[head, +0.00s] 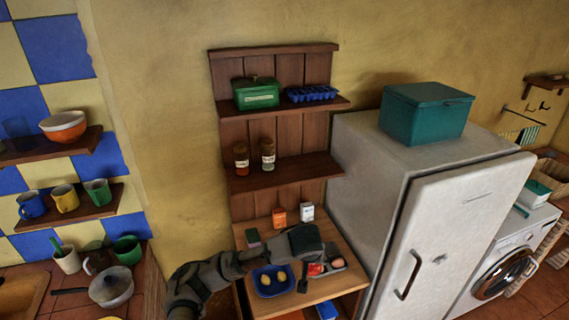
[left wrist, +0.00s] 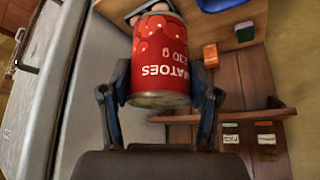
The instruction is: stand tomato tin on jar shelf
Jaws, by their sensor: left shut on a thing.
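The tomato tin (left wrist: 160,55) is red with a printed label. It fills the space between the two fingers of my left gripper (left wrist: 160,95), which is shut on it. In the head view my left gripper (head: 312,262) is low over the wooden counter of the rack, and only a little of the red tin (head: 316,269) shows beside it. The jar shelf (head: 310,167) is the middle board, above and behind the gripper. It holds two jars, one reddish (head: 241,160) and one pale (head: 268,155), on its left half. My right gripper is not in view.
The jar shelf's right half is clear. The top shelf holds a green box (head: 257,95) and a blue tray (head: 312,93). On the counter are a blue dish (head: 263,289) with yellow items, an orange box (head: 279,217) and a white box (head: 307,211). A fridge (head: 440,190) stands close at right.

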